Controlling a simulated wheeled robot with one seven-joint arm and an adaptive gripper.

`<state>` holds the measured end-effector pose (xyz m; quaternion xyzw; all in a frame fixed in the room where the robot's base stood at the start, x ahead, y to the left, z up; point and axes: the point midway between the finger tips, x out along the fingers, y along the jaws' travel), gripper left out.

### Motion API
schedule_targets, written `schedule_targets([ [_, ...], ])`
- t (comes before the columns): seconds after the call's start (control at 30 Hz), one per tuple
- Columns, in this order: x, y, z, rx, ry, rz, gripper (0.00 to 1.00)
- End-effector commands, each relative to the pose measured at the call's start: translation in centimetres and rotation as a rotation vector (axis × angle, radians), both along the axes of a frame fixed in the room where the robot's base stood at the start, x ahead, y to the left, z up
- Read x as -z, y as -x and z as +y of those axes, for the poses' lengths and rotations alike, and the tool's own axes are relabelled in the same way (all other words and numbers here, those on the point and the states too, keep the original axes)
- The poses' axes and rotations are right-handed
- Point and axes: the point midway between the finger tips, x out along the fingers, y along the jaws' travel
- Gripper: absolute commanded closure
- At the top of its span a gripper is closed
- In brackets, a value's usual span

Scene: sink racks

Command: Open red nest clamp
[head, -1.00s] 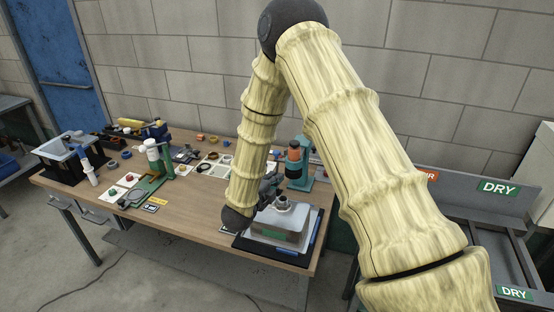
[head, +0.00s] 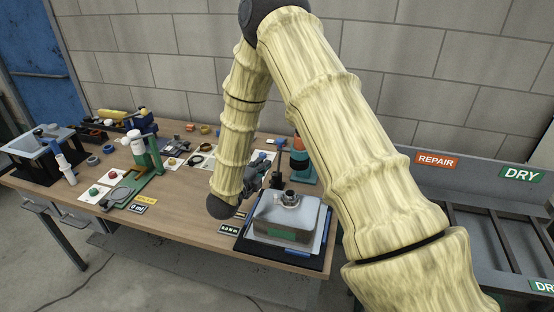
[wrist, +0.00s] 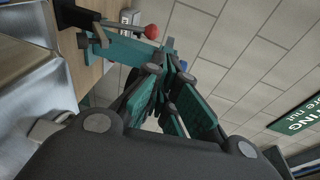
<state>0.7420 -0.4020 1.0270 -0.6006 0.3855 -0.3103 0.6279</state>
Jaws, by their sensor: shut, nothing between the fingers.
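A red ball knob (wrist: 151,31) on a dark lever shows in the upper wrist view, beside a dark bracket (wrist: 75,14); it looks like the clamp's handle. A flat teal piece (wrist: 122,50) lies just below the lever. My gripper (wrist: 170,62) has dark links and teal pads; its fingers are together and empty, with the tips near the knob in the picture. I cannot tell whether they touch. The clamp cannot be made out there.
The grey box sits on a black base (head: 255,246) at the bench's right end. A teal and orange device (head: 302,160) stands behind it. A green press (head: 148,160) and several small parts are further left. Grey racks (head: 480,215) with signs stand right.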

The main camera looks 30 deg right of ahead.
Motion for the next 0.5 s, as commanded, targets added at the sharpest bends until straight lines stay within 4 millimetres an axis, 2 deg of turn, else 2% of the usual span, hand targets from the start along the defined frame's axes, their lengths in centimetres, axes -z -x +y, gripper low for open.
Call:
schedule_targets([
  [0.03,1.5,0.0,0.0,0.001,0.0,0.0,1.0],
  [0.13,2.3,0.0,-0.1,0.001,0.0,0.0,1.0],
  [0.37,2.6,-0.2,-0.4,0.001,0.0,0.0,1.0],
  [0.5,2.6,-1.0,-1.7,0.001,0.001,0.0,1.0],
])
